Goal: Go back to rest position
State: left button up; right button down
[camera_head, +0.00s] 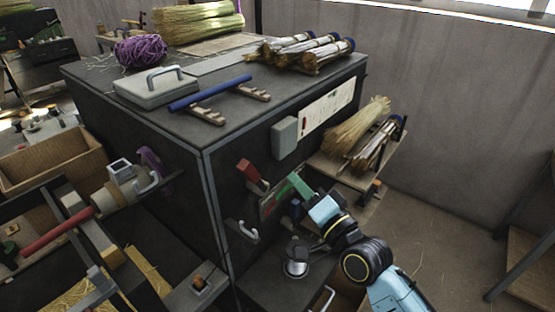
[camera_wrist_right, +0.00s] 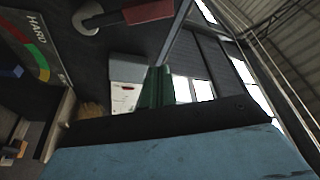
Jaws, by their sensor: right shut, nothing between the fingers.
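My right arm comes in from the lower right in the head view. My right gripper (camera_head: 297,183), with green fingers, is shut and empty in front of the dark cabinet's right-hand face. Its green fingers (camera_wrist_right: 156,86) also show pressed together in the right wrist view. A red-handled lever (camera_head: 250,171) is on the cabinet face, left of the gripper and apart from it. A coloured gauge panel (camera_head: 268,205) is partly behind the gripper; the wrist view shows it with the word HARD (camera_wrist_right: 38,25). My left gripper is not in view.
The cabinet top (camera_head: 215,130) holds a grey lidded box (camera_head: 155,88), a blue bar (camera_head: 210,92), purple twine (camera_head: 140,50) and straw bundles. A shelf (camera_head: 345,172) with brooms stands behind my right gripper. A metal cylinder (camera_head: 297,258) sits below it. Open floor lies right.

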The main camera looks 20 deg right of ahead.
jog(key=s+d+f+n+g+h+b, duration=0.1)
jog(key=s+f+n+g, duration=0.15)
jog(key=f, duration=1.05)
jog(key=s+d+f+n+g+h, duration=0.1)
jog(key=s+f+g, duration=0.2)
jog(key=f, duration=1)
jog(key=s+f+n+g+h+b, duration=0.1)
jog(key=s+f+g, duration=0.2)
jog(key=f, duration=1)
jog(key=s+d+f+n+g+h, duration=0.1)
jog(key=s+f+n+g, duration=0.3)
jog(key=s+f, duration=0.95)
jog(key=s+f+n+g, duration=0.1)
jog(key=s+f+g, duration=0.2)
jog(key=s, duration=0.7)
jog(key=s+d+f+n+g+h+b, duration=0.1)
jog(key=s+f, duration=0.4)
jog(key=s, duration=0.6)
jog(key=shift+f+n+g, duration=0.3)
jog(key=shift+n+g, duration=0.35)
jog(key=shift+g, duration=0.3)
